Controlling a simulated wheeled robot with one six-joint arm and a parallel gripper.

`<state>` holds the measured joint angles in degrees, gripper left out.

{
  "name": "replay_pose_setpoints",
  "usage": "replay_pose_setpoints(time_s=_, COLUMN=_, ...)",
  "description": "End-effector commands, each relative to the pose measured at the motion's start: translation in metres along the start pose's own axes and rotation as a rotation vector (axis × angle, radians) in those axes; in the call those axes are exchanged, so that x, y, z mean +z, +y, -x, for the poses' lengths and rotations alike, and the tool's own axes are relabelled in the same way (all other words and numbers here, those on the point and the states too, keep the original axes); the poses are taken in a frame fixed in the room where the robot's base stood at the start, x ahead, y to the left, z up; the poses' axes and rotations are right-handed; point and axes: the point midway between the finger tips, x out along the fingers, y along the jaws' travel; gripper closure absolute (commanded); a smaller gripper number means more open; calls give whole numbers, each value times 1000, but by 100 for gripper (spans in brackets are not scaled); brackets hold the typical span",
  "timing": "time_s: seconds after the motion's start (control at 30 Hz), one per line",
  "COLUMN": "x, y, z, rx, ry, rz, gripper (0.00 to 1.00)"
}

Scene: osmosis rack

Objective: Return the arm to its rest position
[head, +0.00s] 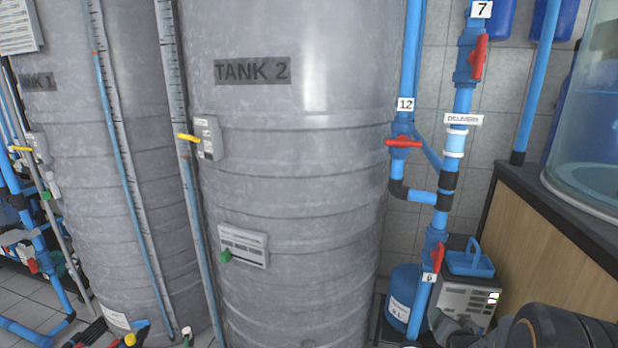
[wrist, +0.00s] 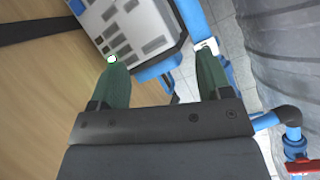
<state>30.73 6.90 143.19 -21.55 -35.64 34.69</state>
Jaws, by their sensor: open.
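My gripper (wrist: 163,60) shows in the wrist view with its two green fingers spread apart and nothing held between them. Beyond the fingertips is a grey-white box (wrist: 135,22) with dark slots and blue parts; I cannot tell whether a finger touches it. A small round green-rimmed spot shows at the left fingertip. In the head view, what looks like the same box (head: 468,298) stands at the lower right, with a blue handle on top. A dark part of my arm enters at the bottom right corner there; the fingers are not clearly visible in that view.
Tank 2 (head: 300,180) fills the middle, with another tank (head: 75,120) to its left. Blue pipes with red valve handles (head: 404,142) stand right of Tank 2. A wooden counter (head: 550,230) with a clear vessel (head: 590,130) is at the right, close to my arm.

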Motion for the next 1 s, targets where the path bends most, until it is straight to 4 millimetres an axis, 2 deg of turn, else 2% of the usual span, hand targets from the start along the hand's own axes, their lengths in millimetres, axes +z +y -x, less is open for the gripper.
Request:
replay_pose_setpoints(time_s=0.03, x=-34, y=-32, z=26, rx=20, ry=-50, rz=64, gripper=28)
replay_pose_setpoints(time_s=0.17, x=-61, y=-82, z=77, rx=77, ry=-226, rz=210, gripper=28)
replay_pose_setpoints(time_s=0.2, x=-67, y=-96, z=95, rx=83, ry=-282, rz=250, gripper=28)
replay_pose_setpoints(time_s=0.4, x=-85, y=-152, z=188, rx=61, ry=-550, rz=430, gripper=28)
replay_pose_setpoints(time_s=0.5, x=-88, y=-170, z=227, rx=26, ry=-659, rz=499, gripper=28)
replay_pose_setpoints(time_s=0.6, x=-90, y=-181, z=257, rx=-7, ry=-742, rz=552, gripper=28)
replay_pose_setpoints(time_s=0.77, x=-89, y=-187, z=284, rx=-41, ry=-818, rz=602, gripper=28)
replay_pose_setpoints(time_s=1.0, x=-89, y=-188, z=285, rx=-43, ry=-821, rz=603, gripper=28)
